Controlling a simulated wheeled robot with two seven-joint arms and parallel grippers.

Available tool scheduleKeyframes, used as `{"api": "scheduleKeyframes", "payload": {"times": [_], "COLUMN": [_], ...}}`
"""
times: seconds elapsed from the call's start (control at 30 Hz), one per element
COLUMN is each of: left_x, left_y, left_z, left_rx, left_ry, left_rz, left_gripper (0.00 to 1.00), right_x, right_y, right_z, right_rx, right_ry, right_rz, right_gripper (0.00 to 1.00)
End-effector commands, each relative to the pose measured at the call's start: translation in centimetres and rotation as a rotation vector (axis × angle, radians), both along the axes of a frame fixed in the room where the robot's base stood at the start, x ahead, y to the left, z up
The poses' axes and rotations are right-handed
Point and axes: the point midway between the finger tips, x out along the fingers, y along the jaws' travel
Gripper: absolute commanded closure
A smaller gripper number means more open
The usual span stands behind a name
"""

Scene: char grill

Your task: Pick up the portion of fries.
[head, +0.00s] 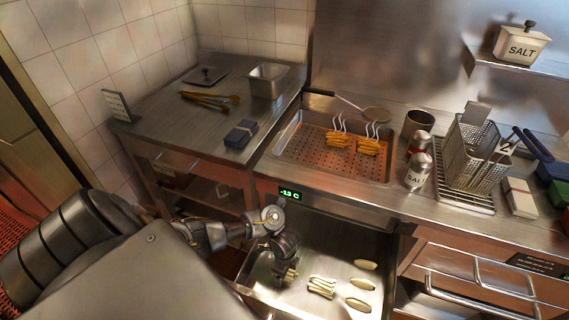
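A bundle of pale raw fries (322,287) lies on the floor of the open chilled steel drawer (335,246). A second pale bundle (290,275) shows at the tips of my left gripper (288,267), at the drawer's left side. My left gripper reaches in from the left and points down. Its fingers are dark and small here, so I cannot tell whether they are closed on that bundle or only around it. My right gripper is not in view.
Several pale oval pieces (360,284) lie at the drawer's right. A display (290,194) is above the drawer. A salt shaker (419,171) and wire basket (473,150) stand on the right counter. The left counter holds tongs (209,97) and a steel container (268,82).

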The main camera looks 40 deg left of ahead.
Motion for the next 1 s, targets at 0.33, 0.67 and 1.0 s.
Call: {"api": "scheduleKeyframes", "payload": {"times": [0.33,0.67,1.0], "left_x": [-0.01,0.01,0.02], "left_y": [0.02,0.01,0.01], "left_z": [-0.26,-0.36,-0.33], "left_rx": [0.0,0.0,0.0], "left_ry": [0.001,0.0,0.0], "left_rz": [0.0,0.001,0.001], "left_gripper": [0.2,0.5,0.7], "right_x": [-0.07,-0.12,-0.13], "right_y": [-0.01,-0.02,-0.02], "right_z": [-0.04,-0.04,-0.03], "right_rx": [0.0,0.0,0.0], "right_ry": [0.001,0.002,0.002], "right_rz": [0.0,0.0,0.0], "right_gripper": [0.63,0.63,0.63]}}
